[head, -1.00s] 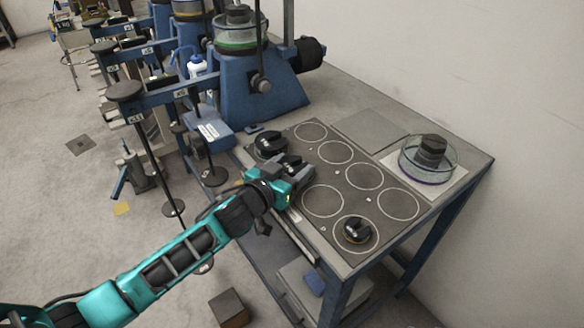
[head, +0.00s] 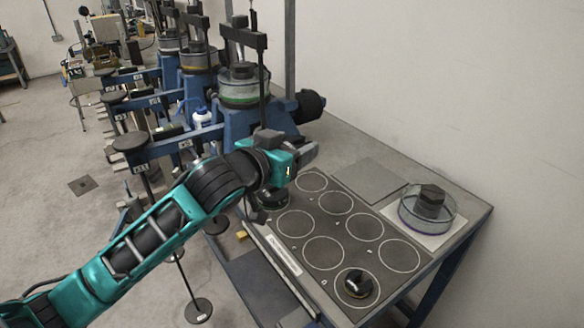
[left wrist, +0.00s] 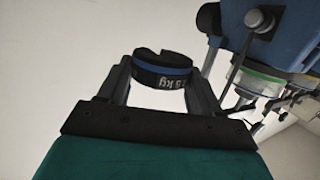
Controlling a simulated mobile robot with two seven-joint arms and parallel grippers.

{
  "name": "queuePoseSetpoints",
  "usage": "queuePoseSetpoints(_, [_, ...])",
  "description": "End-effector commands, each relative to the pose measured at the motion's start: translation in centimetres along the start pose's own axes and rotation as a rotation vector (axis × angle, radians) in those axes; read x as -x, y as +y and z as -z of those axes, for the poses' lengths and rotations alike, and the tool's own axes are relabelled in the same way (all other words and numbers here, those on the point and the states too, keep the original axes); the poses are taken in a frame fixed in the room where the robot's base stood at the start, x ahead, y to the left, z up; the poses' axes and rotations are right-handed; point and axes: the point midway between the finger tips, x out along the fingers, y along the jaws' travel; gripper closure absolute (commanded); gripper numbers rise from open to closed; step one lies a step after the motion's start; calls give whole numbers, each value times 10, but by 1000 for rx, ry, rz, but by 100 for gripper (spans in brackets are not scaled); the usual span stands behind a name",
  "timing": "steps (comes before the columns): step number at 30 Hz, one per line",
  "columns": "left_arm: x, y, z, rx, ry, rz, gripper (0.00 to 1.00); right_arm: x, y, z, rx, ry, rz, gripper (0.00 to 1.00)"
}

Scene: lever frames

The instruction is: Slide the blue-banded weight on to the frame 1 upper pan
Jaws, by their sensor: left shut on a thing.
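My left gripper (head: 303,154) is shut on the blue-banded weight and holds it above the back of the grey mat. In the left wrist view the blue-banded weight (left wrist: 163,69) is a black disc with a blue band and "kg" lettering, between the two fingers (left wrist: 160,85). In the head view I cannot make the weight out clearly at the gripper. The nearest lever frame has a round dark upper pan (head: 130,142) on its arm's end, left of the gripper and apart from it. Its small label is too small to read surely. My right gripper is not in view.
The grey mat (head: 322,228) has several white circles. A dark green-banded weight (head: 272,199) and another black weight (head: 357,284) stand on it. A clear dish (head: 428,209) is at right. Further blue lever frames stand behind; a lower hanging disc (head: 198,310) is near the floor.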

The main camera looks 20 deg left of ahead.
Motion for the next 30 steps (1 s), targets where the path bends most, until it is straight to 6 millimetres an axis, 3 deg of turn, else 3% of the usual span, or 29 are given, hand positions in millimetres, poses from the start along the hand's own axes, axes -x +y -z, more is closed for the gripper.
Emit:
queuePoseSetpoints(16, [8,0,36,-2,8,-1,76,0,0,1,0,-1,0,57])
queuePoseSetpoints(30, [8,0,40,-1,6,-1,76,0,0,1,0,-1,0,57])
